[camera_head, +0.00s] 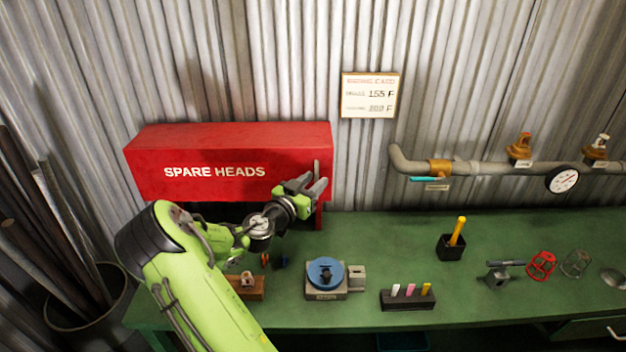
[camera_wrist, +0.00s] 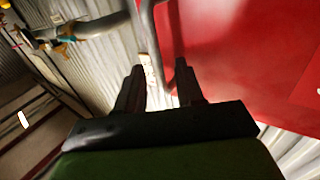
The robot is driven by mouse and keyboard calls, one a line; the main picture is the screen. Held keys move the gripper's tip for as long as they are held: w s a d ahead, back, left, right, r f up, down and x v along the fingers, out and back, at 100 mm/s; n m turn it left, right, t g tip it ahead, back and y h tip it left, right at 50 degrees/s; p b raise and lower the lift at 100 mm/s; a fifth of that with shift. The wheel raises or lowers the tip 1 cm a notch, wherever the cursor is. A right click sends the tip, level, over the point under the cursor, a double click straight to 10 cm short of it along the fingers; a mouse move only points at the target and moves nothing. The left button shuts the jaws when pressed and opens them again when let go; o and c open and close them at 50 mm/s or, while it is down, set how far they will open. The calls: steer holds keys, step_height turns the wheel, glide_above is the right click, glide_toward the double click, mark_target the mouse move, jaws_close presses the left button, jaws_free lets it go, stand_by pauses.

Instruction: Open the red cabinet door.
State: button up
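The red cabinet (camera_head: 160,150) marked "SPARE HEADS" is at the back left of the bench. Its front door (camera_head: 225,185) looks closed, and its red face fills the upper right of the wrist view (camera_wrist: 240,60). A grey bar handle (camera_head: 317,168) is near the door's right edge; it also shows in the wrist view (camera_wrist: 148,35). My gripper (camera_head: 308,187) is at this handle. In the wrist view its two dark fingers (camera_wrist: 160,75) are apart, with the handle's end seen between the tips. I cannot tell whether they touch it.
The green bench (camera_head: 380,240) holds a blue-topped device (camera_head: 325,275), a marker block (camera_head: 408,298), a black cup (camera_head: 451,246) and a red handwheel (camera_head: 541,265). A pipe with a gauge (camera_head: 562,179) runs along the wall at right. A bin of pipes (camera_head: 85,300) is at left.

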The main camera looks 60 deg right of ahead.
steer(key=shift+d, duration=0.15)
jaws_close()
stand_by(0.4)
